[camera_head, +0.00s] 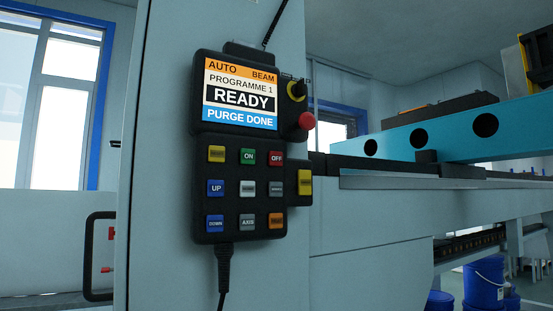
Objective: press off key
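A black control pendant (204,148) hangs on the front of a grey cabinet, slightly left of the middle of the head view. The red OFF key (276,159) is at the right end of the top key row. The green ON key (248,156) is to its left, with a yellow key (217,154) beyond that. The pendant's screen (241,95) reads AUTO, BEAM, PROGRAMME 1, READY and PURGE DONE. Neither of my grippers shows in this view, and nothing covers the OFF key.
A red mushroom button (303,124) and a yellow-ringed switch (297,91) stick out on the pendant's right side. A cable (223,274) hangs below it. A blue beam (400,142) lies at right. Space before the pendant looks clear.

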